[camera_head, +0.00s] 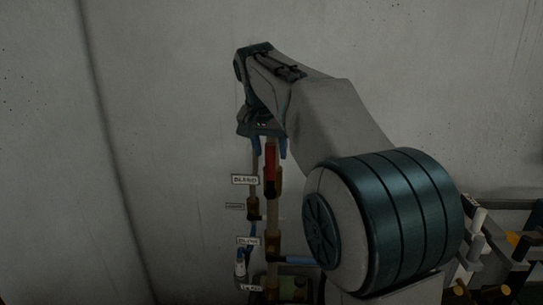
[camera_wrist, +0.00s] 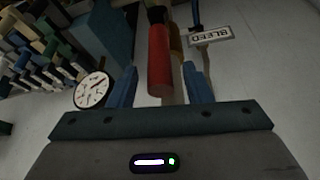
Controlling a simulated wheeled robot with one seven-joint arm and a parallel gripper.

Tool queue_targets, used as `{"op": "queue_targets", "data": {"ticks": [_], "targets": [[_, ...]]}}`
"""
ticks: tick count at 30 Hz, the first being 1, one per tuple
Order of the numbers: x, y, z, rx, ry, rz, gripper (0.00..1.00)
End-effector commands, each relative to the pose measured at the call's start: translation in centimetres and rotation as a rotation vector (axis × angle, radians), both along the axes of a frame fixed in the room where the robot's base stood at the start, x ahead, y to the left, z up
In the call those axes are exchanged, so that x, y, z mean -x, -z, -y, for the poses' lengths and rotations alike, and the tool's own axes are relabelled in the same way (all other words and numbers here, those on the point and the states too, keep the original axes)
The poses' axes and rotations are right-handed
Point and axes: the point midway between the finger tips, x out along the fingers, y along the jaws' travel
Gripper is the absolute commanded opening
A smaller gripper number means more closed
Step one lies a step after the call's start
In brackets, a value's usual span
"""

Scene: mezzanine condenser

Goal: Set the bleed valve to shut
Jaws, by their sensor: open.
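The bleed valve's red handle (camera_head: 270,163) stands upright along a pale vertical pipe, beside a white BLEED label (camera_head: 244,180). A brass-coloured body (camera_head: 277,181) shows behind its lower part. My gripper (camera_head: 269,148) is above, pointing down, with its blue fingers either side of the handle's upper end. In the wrist view the red handle (camera_wrist: 160,62) lies between the two open fingers of my gripper (camera_wrist: 160,88), with gaps on both sides. The BLEED label (camera_wrist: 211,34) appears upside down there. I cannot tell how deep the handle sits between the fingers.
A round white gauge (camera_wrist: 91,90) is left of the fingers in the wrist view. Below the red handle are more labels (camera_head: 248,241), a blue handle (camera_head: 297,261) and other fittings. A cluttered rack (camera_head: 497,250) stands at the right. The wall (camera_head: 165,120) at left is bare.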

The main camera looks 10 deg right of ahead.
Motion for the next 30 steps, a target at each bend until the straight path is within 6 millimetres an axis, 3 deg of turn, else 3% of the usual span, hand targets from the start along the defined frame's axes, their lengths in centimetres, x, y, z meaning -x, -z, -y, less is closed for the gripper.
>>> {"op": "queue_targets", "data": {"ticks": [6, 17, 22, 30], "targets": [[-0.8, 2.2, 0.5, 0.001, 0.000, 0.000, 0.45], [-0.9, 2.6, 0.5, 0.001, -0.001, 0.001, 0.45], [-0.9, 2.6, 0.5, 0.001, -0.001, 0.001, 0.00], [-0.9, 2.7, 0.2, -0.014, -0.009, 0.005, 0.00]]}}
